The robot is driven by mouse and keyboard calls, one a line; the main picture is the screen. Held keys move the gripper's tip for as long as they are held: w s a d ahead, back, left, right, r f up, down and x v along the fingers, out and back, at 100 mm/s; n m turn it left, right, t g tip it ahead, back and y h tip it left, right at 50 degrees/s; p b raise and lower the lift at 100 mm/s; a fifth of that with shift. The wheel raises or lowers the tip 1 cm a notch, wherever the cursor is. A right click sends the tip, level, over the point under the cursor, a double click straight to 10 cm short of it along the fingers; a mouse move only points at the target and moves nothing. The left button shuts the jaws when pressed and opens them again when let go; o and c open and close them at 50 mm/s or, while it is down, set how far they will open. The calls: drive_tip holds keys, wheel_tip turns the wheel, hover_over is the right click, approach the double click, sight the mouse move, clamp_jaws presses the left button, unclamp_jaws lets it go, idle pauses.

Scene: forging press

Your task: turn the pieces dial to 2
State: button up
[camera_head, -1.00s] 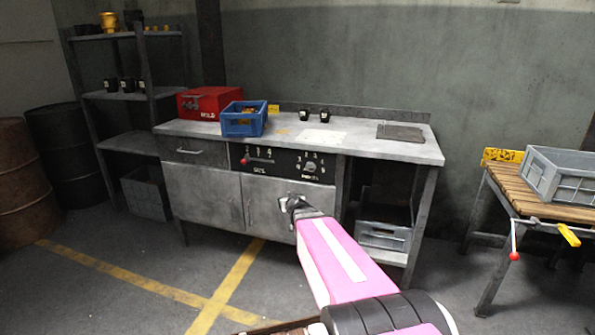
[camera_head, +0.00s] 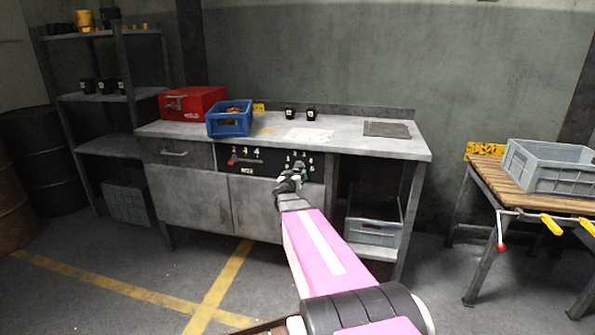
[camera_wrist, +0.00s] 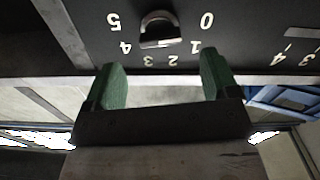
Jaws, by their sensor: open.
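The pieces dial (camera_wrist: 160,28) is a dark knob with a pale grey rim on the black panel. In the wrist view it shows upside down, with the numbers 0 to 5 around it. Which number it points to is not clear. My gripper (camera_wrist: 160,78) is open, its two green fingers apart and empty. The dial lies beyond the fingertips, roughly centred between them, and does not look touched. In the head view my gripper (camera_head: 291,176) is in front of the panel (camera_head: 270,162) and partly hides the dial.
A red lever (camera_head: 232,161) with its own number scale sits left on the same panel. A blue crate (camera_head: 229,124) and a red box (camera_head: 192,103) stand on the bench (camera_head: 370,146) above. Cabinet doors (camera_head: 255,206) lie below the panel.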

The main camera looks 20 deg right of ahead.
sight(298, 169)
drive_tip(key=x, duration=0.6)
drive_tip(key=shift+w+d, duration=0.15)
drive_tip(key=c, duration=0.9)
